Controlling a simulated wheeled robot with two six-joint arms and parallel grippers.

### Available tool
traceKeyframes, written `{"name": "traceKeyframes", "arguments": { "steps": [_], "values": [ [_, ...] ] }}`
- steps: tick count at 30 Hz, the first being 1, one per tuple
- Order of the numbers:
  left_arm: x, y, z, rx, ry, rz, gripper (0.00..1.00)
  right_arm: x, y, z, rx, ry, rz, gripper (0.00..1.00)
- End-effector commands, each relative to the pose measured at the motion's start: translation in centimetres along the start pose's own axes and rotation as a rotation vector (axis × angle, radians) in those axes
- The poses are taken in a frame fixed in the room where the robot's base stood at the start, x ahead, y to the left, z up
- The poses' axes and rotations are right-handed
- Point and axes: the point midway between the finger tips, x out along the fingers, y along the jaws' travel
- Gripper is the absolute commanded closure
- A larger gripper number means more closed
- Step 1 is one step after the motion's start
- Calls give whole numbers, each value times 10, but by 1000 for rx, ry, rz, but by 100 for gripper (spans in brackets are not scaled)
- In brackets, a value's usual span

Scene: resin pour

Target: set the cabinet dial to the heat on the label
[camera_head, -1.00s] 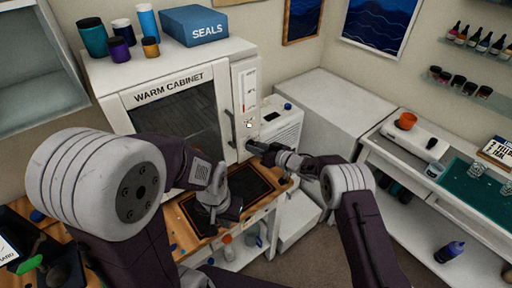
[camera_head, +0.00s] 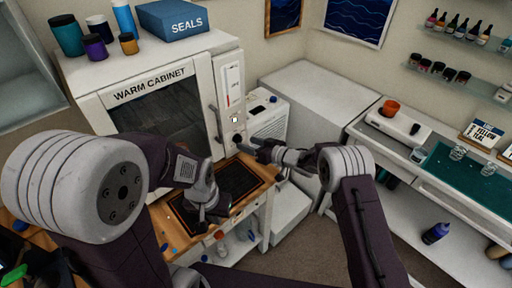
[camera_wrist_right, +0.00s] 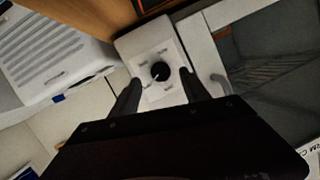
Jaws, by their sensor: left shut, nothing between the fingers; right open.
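The warm cabinet (camera_head: 152,80) stands against the wall, with its glass door shut. Its dial (camera_wrist_right: 160,71) is a round black knob with a pale pointer line, on a white panel with small marks around it that I cannot read. My right gripper (camera_wrist_right: 160,82) is open, its two fingers either side of the dial in the right wrist view; I cannot tell whether they touch it. In the head view, this gripper (camera_head: 249,148) is at the cabinet's lower right corner and partly hides the dial. My left gripper (camera_head: 213,214) is shut and empty above the dark mat (camera_head: 240,178).
A strip with a red line (camera_head: 231,84) is above the dial.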

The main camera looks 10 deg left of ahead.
Motion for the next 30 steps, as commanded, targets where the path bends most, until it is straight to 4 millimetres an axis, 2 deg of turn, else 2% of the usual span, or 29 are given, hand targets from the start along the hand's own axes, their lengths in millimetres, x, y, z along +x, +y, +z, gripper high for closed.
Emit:
{"name": "traceKeyframes", "arguments": {
  "steps": [1, 2, 4, 6, 9, 27, 29, 30],
  "values": [
    [4, 0, 0, 0, 0, 0, 100, -13, 1, 1, 2, 1, 3, 46],
    [17, 0, 2, 0, 1, 0, 100, -18, 3, 6, 1, 2, 4, 46],
    [29, -1, 3, 0, 0, 0, 100, -33, 3, 7, -1, 3, 3, 46],
    [43, -1, 5, 0, 0, 0, 100, -39, 3, 8, -2, 3, 1, 46],
    [51, -1, 6, 0, -1, 0, 100, -47, 2, 6, 0, 2, 1, 46],
    [52, -1, 5, 0, 0, 0, 100, -55, 2, -1, 1, 2, 5, 46],
    [52, -1, 5, 0, 0, 0, 100, -60, 5, -14, -14, 21, 14, 46],
    [52, -1, 5, 0, 0, 0, 100, -66, 8, -30, -32, 43, 24, 46]
  ]
}}
